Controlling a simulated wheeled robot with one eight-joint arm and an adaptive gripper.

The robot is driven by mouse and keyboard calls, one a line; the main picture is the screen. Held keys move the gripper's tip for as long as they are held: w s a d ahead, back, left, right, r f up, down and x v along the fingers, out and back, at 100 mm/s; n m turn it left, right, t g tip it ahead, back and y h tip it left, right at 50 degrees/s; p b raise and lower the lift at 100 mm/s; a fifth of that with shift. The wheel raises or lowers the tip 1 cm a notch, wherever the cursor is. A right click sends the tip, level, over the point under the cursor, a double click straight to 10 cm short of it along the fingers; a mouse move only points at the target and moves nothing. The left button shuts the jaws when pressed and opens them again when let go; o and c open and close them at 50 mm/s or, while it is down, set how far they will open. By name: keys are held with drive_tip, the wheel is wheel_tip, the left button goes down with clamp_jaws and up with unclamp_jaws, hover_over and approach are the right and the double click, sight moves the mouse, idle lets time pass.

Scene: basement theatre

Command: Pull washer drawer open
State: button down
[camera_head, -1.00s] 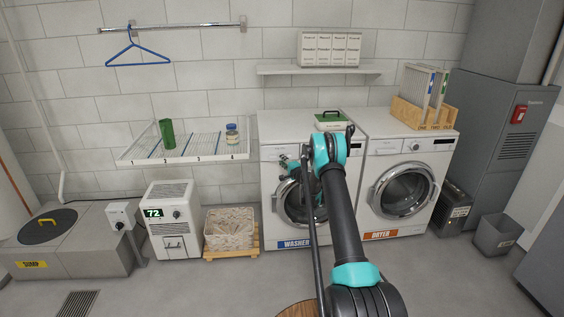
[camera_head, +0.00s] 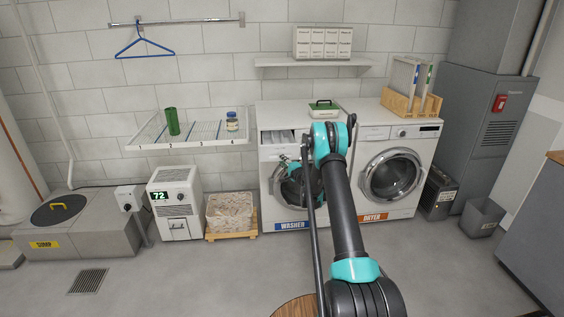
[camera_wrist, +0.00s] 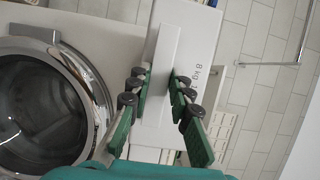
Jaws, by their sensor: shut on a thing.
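The washer (camera_head: 268,190) is a white front-loader with a blue label, left of the dryer. In the wrist view the drawer's white front (camera_wrist: 196,45) carries an "8 kg" mark. My gripper (camera_wrist: 160,80) is shut on the narrow pale handle piece of the drawer, with green-padded fingers on both sides of it. In the head view my arm hides part of the washer's front and its round door, and my gripper (camera_head: 292,162) is small and dark there.
The dryer (camera_head: 391,178) stands to the right, with a wooden rack (camera_head: 412,104) on top. A green-handled box (camera_head: 323,112) sits on the machines' top. A basket (camera_head: 229,212) stands left of the washer. A grey cabinet (camera_head: 540,235) edges the right. The floor in front is mostly clear.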

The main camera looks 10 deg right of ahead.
drive_tip(key=shift+s+f, duration=0.1)
drive_tip(key=shift+s, duration=0.25)
drive_tip(key=c, duration=1.4)
unclamp_jaws()
drive_tip(key=shift+c, duration=0.2)
drive_tip(key=v, duration=1.2)
